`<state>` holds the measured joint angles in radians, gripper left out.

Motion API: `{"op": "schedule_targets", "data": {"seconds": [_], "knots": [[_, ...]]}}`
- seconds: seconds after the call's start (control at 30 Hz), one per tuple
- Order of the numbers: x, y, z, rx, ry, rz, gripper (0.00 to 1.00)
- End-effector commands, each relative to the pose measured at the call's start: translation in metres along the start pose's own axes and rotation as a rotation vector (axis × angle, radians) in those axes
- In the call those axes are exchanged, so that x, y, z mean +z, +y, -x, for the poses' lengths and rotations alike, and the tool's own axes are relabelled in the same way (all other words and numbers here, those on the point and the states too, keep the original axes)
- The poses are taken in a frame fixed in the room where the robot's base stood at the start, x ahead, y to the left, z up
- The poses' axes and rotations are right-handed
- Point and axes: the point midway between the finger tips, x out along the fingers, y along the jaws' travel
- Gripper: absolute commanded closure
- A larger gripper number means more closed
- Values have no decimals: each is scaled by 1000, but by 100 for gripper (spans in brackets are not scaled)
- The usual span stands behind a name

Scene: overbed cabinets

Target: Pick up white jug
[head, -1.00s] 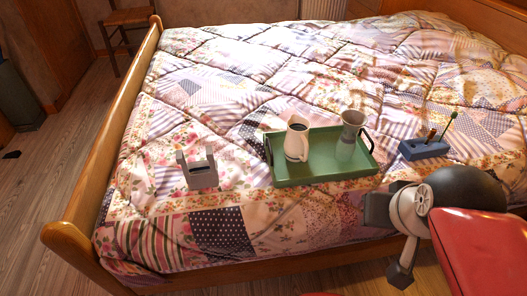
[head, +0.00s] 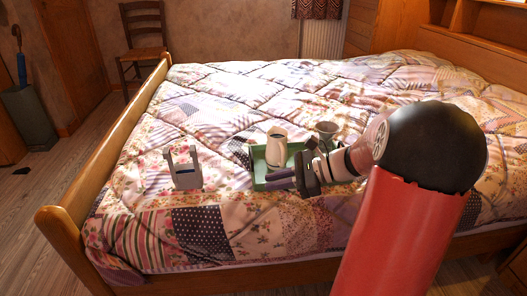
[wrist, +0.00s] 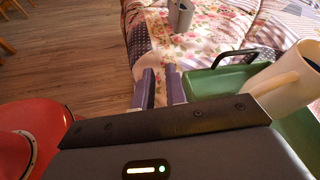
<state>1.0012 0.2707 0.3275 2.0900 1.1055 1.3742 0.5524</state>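The white jug (head: 277,147) stands upright on the green tray (head: 259,176) on the bed. In the wrist view the jug (wrist: 283,88) is at the right edge, partly cut off, with its handle toward the gripper side. My gripper (head: 270,176) is in front of the jug, low over the tray's near side, and apart from the jug as far as I can see. In the wrist view its two fingers (wrist: 160,78) point ahead, left of the jug, with a narrow gap between them and nothing held.
A grey holder (head: 184,172) sits on the quilt to the left. The tray's black handle (wrist: 236,58) rises near the fingers. The wooden footboard (head: 110,150) borders the bed's left.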

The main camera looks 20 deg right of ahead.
Motion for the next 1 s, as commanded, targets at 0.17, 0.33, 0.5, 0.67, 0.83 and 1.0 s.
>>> {"op": "schedule_targets", "data": {"seconds": [0.17,0.33,0.5,0.67,0.83,1.0], "knots": [[-42,-46,52,-233,-242,-230,86],[-54,-61,74,-318,-339,-298,86],[-50,-68,60,-322,-347,-302,86],[-48,-75,42,-322,-345,-302,86],[-43,-86,18,-321,-344,-300,86],[-39,-90,8,-322,-343,-301,86]]}}
